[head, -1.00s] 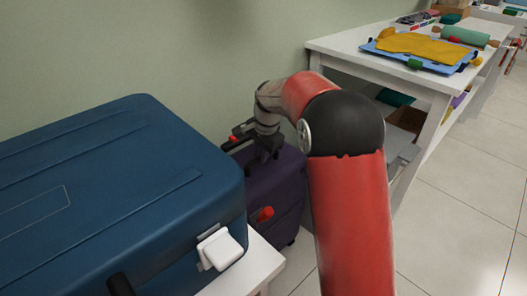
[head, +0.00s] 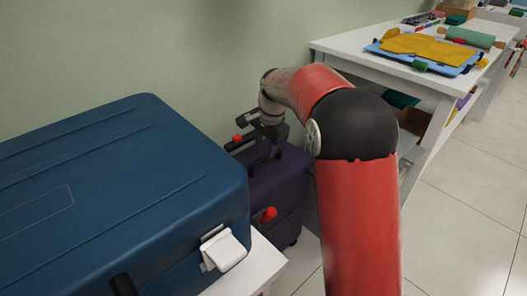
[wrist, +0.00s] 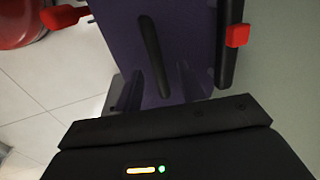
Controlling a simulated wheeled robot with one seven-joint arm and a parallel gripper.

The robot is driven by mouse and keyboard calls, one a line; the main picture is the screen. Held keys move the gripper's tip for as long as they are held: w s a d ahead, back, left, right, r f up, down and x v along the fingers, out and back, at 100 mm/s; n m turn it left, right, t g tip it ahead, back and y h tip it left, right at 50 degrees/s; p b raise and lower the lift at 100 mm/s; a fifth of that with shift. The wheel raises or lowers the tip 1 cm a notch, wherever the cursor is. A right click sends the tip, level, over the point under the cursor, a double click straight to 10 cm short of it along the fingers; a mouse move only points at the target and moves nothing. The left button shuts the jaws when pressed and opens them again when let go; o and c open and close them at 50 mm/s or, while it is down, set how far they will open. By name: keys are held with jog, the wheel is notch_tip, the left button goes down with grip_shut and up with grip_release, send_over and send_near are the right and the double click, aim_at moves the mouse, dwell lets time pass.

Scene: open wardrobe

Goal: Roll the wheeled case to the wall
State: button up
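The wheeled case (head: 285,190) is dark purple with red parts. It stands upright on the floor between the blue case and the white table, close to the green wall. In the wrist view the purple case (wrist: 185,30) fills the top middle, with a long black handle (wrist: 153,55) on its face. My gripper (head: 272,148) is just above the top of the purple case. In the wrist view its dark fingers look apart with nothing between them. The wheels are mostly hidden.
A large blue case (head: 110,180) rests on a white surface (head: 262,264) at the left. A white table (head: 345,47) with a blue mat and rolled items stands at the right. The green wall (head: 200,50) runs behind. Tiled floor (head: 460,220) is clear at the right.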

jog(key=shift+s+d+r, duration=0.15)
jog(key=shift+r, duration=0.95)
jog(key=shift+s+d+r, duration=0.1)
jog(key=shift+s+r, duration=0.05)
jog(key=shift+r, duration=0.95)
jog(key=s+d+r+n+t, duration=0.1)
jog(key=s+d+r+n, duration=0.25)
jog(key=s+r, duration=0.4)
jog(key=s+d+f+n+t, duration=0.1)
jog(key=s+d+f+n, duration=0.1)
jog(key=s, duration=1.1)
jog(key=s+d+f+n+t+h, duration=0.1)
jog(key=s+n, duration=0.4)
jog(key=s, duration=0.8)
jog(key=d+f, duration=0.1)
jog(key=d, duration=0.1)
jog(key=shift+s+d+f+t, duration=0.25)
jog(key=shift+d+f+t, duration=0.05)
jog(key=shift+f+t, duration=0.1)
